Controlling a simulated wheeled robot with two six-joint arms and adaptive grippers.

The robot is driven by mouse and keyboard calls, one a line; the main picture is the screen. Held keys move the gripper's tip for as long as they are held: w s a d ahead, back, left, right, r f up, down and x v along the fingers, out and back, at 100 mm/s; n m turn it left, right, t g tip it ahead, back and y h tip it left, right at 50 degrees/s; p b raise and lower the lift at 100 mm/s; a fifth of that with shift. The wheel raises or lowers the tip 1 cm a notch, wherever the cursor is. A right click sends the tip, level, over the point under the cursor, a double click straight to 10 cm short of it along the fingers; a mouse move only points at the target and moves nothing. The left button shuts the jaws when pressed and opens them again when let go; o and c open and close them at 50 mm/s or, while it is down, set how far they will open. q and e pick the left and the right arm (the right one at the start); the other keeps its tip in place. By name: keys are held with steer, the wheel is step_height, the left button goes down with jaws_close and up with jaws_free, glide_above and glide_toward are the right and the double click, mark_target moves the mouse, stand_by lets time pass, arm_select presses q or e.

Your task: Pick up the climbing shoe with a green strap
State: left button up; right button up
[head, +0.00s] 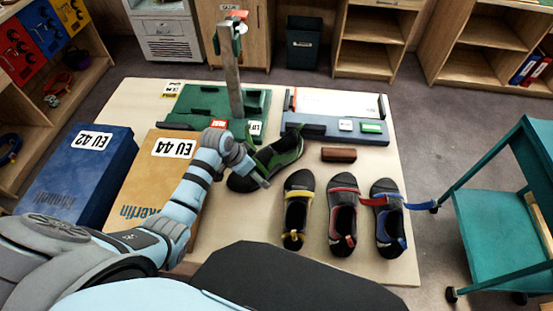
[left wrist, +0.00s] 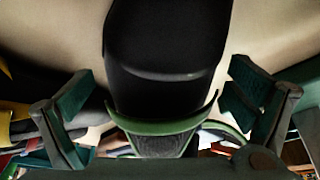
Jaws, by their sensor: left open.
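The climbing shoe with a green strap (head: 287,151) is black and green and lies on the table, angled, left of and behind the other shoes. My left gripper (head: 257,168) is at this shoe, and my wrist covers part of it in the head view. In the left wrist view, the left gripper (left wrist: 162,92) is open. The dark shoe body (left wrist: 167,50) with its green edge shows between the two fingers, with gaps at both sides. I cannot tell whether the palm touches it. My right gripper is not in view.
Shoes with yellow (head: 297,208), red (head: 342,215) and blue (head: 387,217) straps stand in a row to the right. A brown block (head: 339,155) lies behind them. A green base with a post (head: 231,80) stands behind my gripper. Shoe boxes (head: 90,165) (head: 150,190) stand left.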

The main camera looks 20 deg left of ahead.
arm_select(q)
steer(key=shift+s+r, duration=0.1)
steer(key=shift+r, duration=0.05)
steer(key=shift+c, duration=1.2)
steer(key=c, duration=1.3)
steer(key=shift+c, duration=0.2)
steer(key=shift+r, duration=0.1)
